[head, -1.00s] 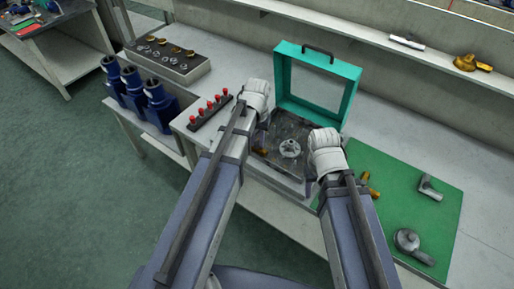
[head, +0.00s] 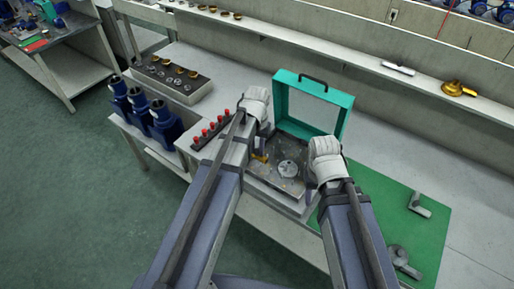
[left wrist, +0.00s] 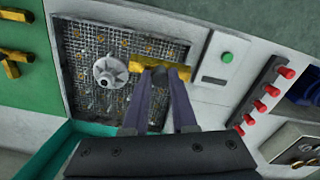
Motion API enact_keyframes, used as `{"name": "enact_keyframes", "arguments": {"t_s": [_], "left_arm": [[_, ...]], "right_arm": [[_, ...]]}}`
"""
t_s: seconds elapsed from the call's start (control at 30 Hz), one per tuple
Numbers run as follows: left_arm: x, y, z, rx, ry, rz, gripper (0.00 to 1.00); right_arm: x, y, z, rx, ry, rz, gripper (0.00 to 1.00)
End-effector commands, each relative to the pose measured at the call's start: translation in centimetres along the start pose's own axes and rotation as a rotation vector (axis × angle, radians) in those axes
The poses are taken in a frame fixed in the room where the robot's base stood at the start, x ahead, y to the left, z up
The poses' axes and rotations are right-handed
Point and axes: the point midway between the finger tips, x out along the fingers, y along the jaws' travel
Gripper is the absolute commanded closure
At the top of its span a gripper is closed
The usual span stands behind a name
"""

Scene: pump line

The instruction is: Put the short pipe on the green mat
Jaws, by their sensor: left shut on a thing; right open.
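My left gripper (left wrist: 170,78) is shut on a brass-coloured short pipe (left wrist: 178,73) in the left wrist view. The pipe is over the edge of a metal mesh tray, and I cannot tell whether it still touches the mesh. In the head view the pipe (head: 260,157) shows beside my left gripper (head: 255,104), whose fingers are mostly hidden. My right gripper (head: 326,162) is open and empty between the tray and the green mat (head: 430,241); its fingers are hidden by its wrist. The mat also shows in the left wrist view (left wrist: 20,105).
The mesh tray (head: 268,178) holds a grey flanged disc (head: 288,168) under a raised teal lid (head: 278,105). Red-topped pegs (head: 212,132) stand left.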

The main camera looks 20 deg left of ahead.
Motion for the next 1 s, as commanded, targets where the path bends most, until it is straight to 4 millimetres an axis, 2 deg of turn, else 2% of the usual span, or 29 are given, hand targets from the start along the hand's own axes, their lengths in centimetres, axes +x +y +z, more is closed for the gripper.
{"name": "enact_keyframes", "arguments": {"t_s": [0.03, 0.1, 0.43, 1.0], "left_arm": [[-1.3, 0.0, 0.0, 0.000, 0.000, 0.000, 1.00], [-1.8, 0.0, 0.0, 0.000, 0.000, 0.000, 1.00], [-2.4, 0.0, 0.0, 0.000, 0.000, 0.000, 1.00], [-5.7, 0.0, 0.0, 0.000, 0.000, 0.000, 1.00]], "right_arm": [[-1.3, 0.1, 0.1, 0.000, 0.000, 0.000, 0.50], [-1.8, 0.2, 0.1, -0.001, 0.000, 0.000, 0.50], [-2.4, 0.2, 0.1, -0.001, 0.000, 0.000, 0.50], [-5.6, 0.5, 0.3, -0.001, 0.000, 0.000, 0.50]]}}
